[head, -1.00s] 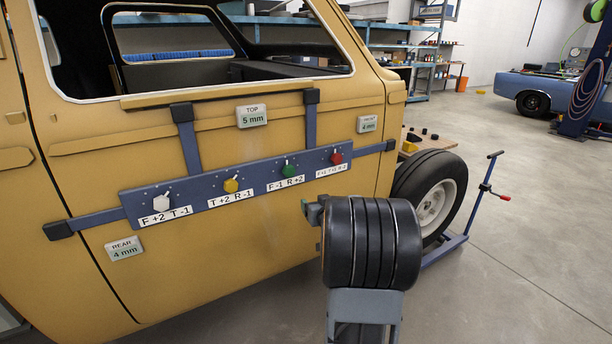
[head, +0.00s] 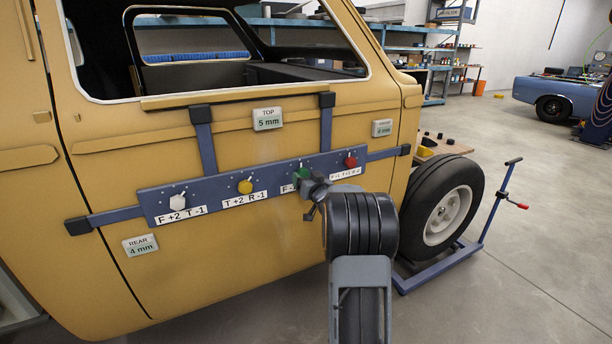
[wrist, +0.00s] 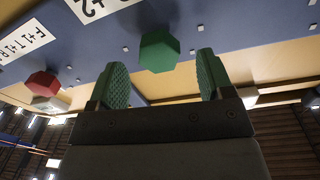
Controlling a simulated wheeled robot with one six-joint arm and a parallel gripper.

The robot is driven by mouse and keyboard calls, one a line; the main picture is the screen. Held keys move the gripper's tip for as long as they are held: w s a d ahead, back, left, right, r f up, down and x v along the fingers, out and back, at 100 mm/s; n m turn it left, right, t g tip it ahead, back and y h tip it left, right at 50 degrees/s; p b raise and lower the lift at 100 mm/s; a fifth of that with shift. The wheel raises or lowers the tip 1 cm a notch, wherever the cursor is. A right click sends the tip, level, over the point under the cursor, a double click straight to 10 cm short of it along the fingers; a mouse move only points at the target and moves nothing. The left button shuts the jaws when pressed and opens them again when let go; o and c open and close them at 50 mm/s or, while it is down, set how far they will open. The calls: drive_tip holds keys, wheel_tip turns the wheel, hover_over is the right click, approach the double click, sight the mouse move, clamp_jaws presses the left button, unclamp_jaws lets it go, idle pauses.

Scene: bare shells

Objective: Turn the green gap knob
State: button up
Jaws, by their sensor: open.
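The green knob (head: 302,174) sits on a blue bar fixed across the yellow door, between the yellow knob (head: 245,187) and the red knob (head: 350,162). In the head view my gripper (head: 311,188) is right at the green knob and covers part of it and its label. In the wrist view the green knob (wrist: 159,52) stands between and just beyond the tips of my open gripper (wrist: 162,75). The green-padded fingers show a gap on each side of it. The red knob (wrist: 41,85) is to the left there.
The blue bar (head: 210,188) also carries a white knob (head: 178,202) at its left. Small displays read TOP 5 mm (head: 267,119) and REAR 4 mm (head: 140,245); the front display (head: 382,128) is hard to read. A wheel on a blue stand (head: 445,212) is at the right.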

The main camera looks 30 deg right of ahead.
drive_tip(key=shift+w+d, duration=0.2)
drive_tip(key=shift+w, duration=0.95)
drive_tip(key=shift+c, duration=0.5)
drive_tip(key=c, duration=0.8)
drive_tip(key=shift+d, duration=0.4)
drive_tip(key=shift+c, duration=0.2)
drive_tip(key=shift+a, duration=0.35)
drive_tip(key=n+b, duration=0.2)
drive_tip(key=b, duration=0.1)
drive_tip(key=shift+f, duration=0.3)
drive_tip(key=shift+n+t+b, duration=0.3)
drive_tip(key=shift+n+b, duration=2.3)
drive_tip(key=shift+n, duration=0.8)
